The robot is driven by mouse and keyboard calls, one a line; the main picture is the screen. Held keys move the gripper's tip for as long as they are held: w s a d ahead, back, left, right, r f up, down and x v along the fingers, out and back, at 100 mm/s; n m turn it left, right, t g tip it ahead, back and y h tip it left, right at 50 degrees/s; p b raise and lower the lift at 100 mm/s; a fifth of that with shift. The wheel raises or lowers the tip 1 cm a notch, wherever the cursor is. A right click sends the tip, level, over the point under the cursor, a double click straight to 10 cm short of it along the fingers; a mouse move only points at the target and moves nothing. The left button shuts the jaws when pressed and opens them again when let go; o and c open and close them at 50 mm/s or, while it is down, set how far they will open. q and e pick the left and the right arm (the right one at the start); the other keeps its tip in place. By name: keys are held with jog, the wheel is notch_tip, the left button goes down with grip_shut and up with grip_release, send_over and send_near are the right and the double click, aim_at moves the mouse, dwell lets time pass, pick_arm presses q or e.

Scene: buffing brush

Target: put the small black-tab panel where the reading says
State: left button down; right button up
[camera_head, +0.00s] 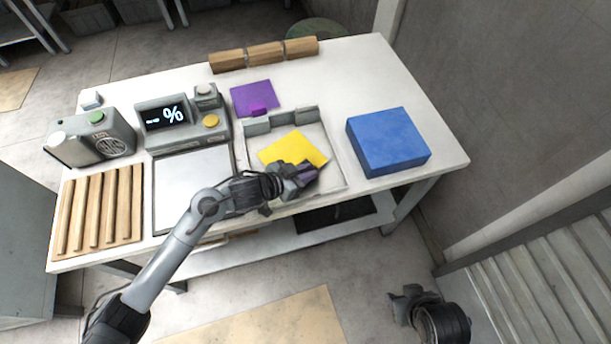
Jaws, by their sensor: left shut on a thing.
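A yellow panel (292,149) is in or just above the shallow white tray (335,184). My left gripper (305,176) is shut at the panel's near right edge; its tab is hidden by the fingers, so I cannot see the tab's colour. A purple panel (253,97) with a magenta tab lies behind the tray. The grey meter (182,125) has a dark display (165,115) with a large % sign; the small marks beside it are too small to read. My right gripper (407,298) is low at the right, off the table, its jaws unclear.
A blue box (388,141) stands right of the tray. A white plate (190,185) lies in front of the meter. A slatted wooden rack (100,212) and a grey device (92,140) are at the left. Wooden blocks (264,54) line the back edge.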

pick_arm(q)
jog(key=shift+f, duration=0.8)
jog(key=c, duration=1.1)
grip_release()
jog(key=shift+r, duration=0.1)
